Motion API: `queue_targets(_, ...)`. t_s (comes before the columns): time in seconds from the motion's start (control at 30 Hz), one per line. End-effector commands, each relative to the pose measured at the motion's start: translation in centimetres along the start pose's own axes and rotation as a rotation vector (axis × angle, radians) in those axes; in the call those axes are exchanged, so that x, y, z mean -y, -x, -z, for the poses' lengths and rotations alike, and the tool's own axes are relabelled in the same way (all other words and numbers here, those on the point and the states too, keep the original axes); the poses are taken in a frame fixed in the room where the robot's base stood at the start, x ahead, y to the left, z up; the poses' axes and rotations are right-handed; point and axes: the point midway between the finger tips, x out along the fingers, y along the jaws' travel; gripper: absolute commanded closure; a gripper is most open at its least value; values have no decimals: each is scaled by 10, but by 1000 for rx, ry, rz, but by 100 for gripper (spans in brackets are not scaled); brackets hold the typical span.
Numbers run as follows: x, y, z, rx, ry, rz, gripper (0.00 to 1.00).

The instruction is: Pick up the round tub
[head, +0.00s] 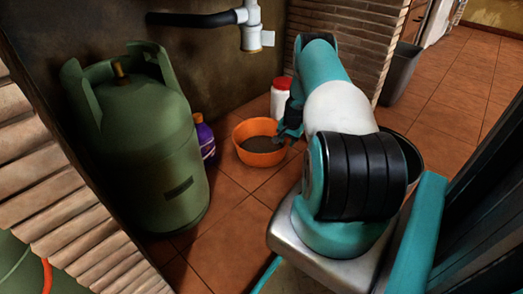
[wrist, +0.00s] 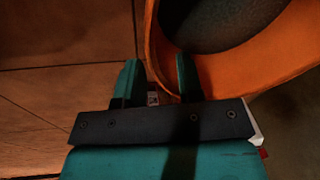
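The round tub is a shallow orange bowl (head: 262,159) with a dark inside, standing on the tiled floor in the head view. In the wrist view its orange wall (wrist: 268,68) fills the upper right. My gripper (head: 290,128) is at the tub's right rim in the head view, partly hidden by my own arm. In the wrist view my gripper (wrist: 158,62) has its two fingers apart. The left finger is outside the tub and the right finger overlaps the orange wall, with part of the rim between them. I cannot tell whether either finger touches it.
A green gas cylinder (head: 135,150) stands left of the tub, with a purple bottle (head: 205,138) between them. A white bottle with a red cap (head: 280,100) stands just behind the tub. A grey bin (head: 400,72) is farther back right. Tiled floor in front is clear.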

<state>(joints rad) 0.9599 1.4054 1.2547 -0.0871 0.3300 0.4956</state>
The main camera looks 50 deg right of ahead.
Motion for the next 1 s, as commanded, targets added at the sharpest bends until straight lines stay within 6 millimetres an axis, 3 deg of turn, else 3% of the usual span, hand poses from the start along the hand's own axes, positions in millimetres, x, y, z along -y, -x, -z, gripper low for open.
queue_targets(0.03, 0, -15, -4, 1, 1, -1, 66)
queue_targets(0.2, 0, -36, -5, 0, -1, 0, 66)
queue_targets(0.47, 1, -35, -4, 0, -1, 0, 66)
queue_targets(0.6, 1, -35, -4, 0, 0, 0, 98)
queue_targets(1.0, 1, -35, -4, 0, -1, 0, 100)
